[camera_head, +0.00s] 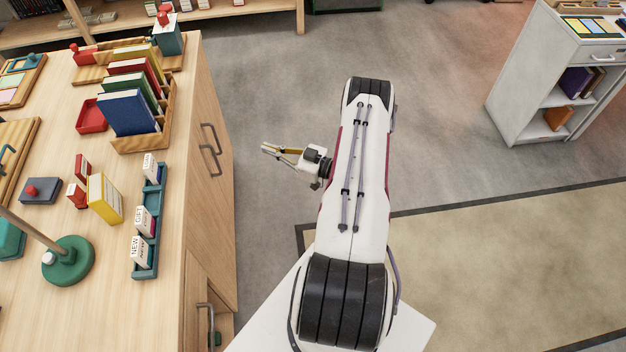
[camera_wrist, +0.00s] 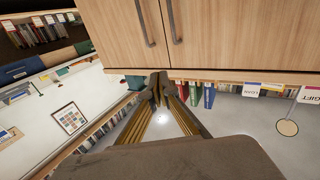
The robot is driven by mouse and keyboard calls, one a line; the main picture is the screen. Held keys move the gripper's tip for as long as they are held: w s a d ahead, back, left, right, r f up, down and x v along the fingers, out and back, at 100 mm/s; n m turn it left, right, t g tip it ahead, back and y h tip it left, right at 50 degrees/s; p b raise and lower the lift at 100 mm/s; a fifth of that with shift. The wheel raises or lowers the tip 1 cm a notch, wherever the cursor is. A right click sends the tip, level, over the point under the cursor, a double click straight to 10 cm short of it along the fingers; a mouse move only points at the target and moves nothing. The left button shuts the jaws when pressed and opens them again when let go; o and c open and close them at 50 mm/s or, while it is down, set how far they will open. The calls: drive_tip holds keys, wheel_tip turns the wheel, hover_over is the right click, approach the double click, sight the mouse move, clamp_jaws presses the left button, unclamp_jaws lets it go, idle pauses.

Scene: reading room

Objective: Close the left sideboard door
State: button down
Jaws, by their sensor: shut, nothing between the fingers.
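The wooden sideboard (camera_head: 175,200) fills the left of the head view, its door face turned toward my arm. Two handles (camera_head: 210,148) sit close together on closed-looking door fronts. Nearer the bottom edge, another door (camera_head: 194,300) with a grey handle (camera_head: 207,322) stands beside a gap showing the inside, so it looks open; its lower part is cut off. My gripper (camera_head: 266,149) is shut and empty, to the right of the sideboard and apart from it. In the wrist view my shut fingertips (camera_wrist: 160,80) appear just below two wooden doors (camera_wrist: 200,40) with grey handles; I cannot tell whether they touch.
The sideboard top holds books in a rack (camera_head: 140,115), a teal card tray (camera_head: 148,225) and a green round base (camera_head: 68,262). A white shelf cart (camera_head: 530,90) stands at the upper right. Grey floor (camera_head: 270,85) is clear around my gripper.

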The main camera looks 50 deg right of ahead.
sight(198, 136)
drive_tip(key=w+a+y, duration=0.1)
drive_tip(key=w+a, duration=0.1)
drive_tip(key=w, duration=0.4)
drive_tip(key=w+a+n+y, duration=0.1)
drive_tip(key=w+a, duration=0.2)
drive_tip(key=w, duration=0.3)
drive_tip(key=w+a+n+g+y, duration=0.1)
drive_tip(key=w+a, duration=0.2)
drive_tip(key=w, duration=0.3)
drive_tip(key=shift+w, duration=0.3)
drive_tip(key=shift+w+a, duration=0.55)
drive_tip(key=shift+w, duration=0.1)
drive_tip(key=shift+r, duration=0.1)
drive_tip(key=shift+d, duration=0.15)
drive_tip(key=s+d, duration=1)
drive_tip(key=shift+s+d, duration=0.15)
drive_tip(key=shift+s, duration=0.15)
drive_tip(key=shift+f, duration=0.25)
